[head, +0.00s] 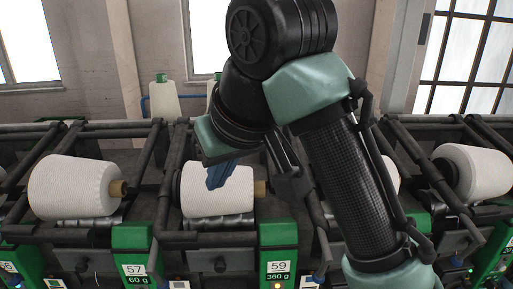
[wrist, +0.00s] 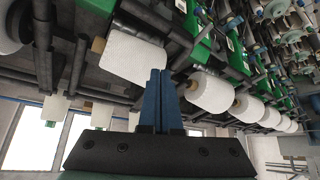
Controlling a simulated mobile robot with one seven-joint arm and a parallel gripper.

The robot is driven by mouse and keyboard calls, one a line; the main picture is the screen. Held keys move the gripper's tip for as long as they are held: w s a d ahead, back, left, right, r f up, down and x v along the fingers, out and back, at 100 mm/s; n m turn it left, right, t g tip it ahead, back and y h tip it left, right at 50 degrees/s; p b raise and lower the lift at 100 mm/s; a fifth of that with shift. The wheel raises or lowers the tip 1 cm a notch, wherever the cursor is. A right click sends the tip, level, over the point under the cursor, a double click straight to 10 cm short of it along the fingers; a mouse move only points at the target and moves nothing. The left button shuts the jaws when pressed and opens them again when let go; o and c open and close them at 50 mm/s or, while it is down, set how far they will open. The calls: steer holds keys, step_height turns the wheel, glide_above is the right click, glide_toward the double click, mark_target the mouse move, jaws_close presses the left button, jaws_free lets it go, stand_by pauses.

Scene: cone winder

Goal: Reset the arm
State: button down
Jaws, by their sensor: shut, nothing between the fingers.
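My arm is bent, reaching up and then down to the left in the head view.
Another white cone (head: 74,187) sits to the left and one (head: 478,172) to the right, in dark cradle frames. Several more cones line the machine in the wrist view. Windows (head: 465,54) are behind.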

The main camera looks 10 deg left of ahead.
steer(key=w+a+r+m+t+y+b, duration=0.15)
steer(key=a+r+t+y+b, duration=0.3)
steer(key=r+t, duration=0.5)
steer(key=s+d+r+m+t+h+b, duration=0.1)
steer(key=s+d+r+m+t+h, duration=0.2)
steer(key=s+d+t, duration=0.3)
steer(key=s+d+r+m+t+h+b, duration=0.1)
steer(key=s+d+r+m+t+h, duration=0.2)
steer(key=s+d+t+h, duration=0.3)
steer(key=d, duration=0.3)
steer(key=shift+d+m+t, duration=0.15)
steer(key=shift+m+t, duration=0.2)
steer(key=shift+r, duration=0.1)
stand_by(0.7)
